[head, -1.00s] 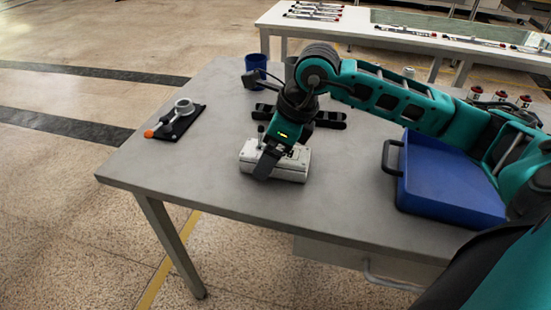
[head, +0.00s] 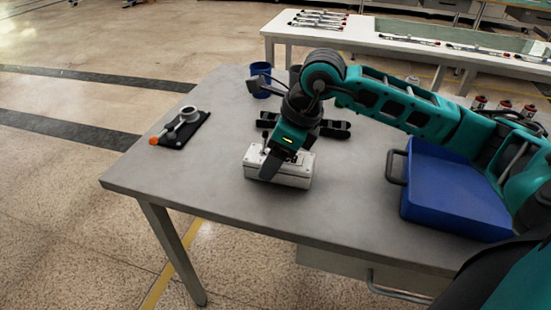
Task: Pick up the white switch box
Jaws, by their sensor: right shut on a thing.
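The white switch box (head: 296,178) is near the middle of the grey table (head: 205,180), seen from its front side. My right gripper (head: 271,163) comes down over it from above and is shut on it. One dark finger lies across the near face of the box; the other finger is mostly hidden behind the gripper and the box. I cannot tell whether the underside of the box touches the table. My left gripper is not in view.
A black plate with a grey ring part and an orange-tipped handle (head: 181,130) lies at left. A blue cup (head: 260,79) and a black double-bar object (head: 335,129) are behind the box. A blue case (head: 450,190) lies at right. The front left of the table is clear.

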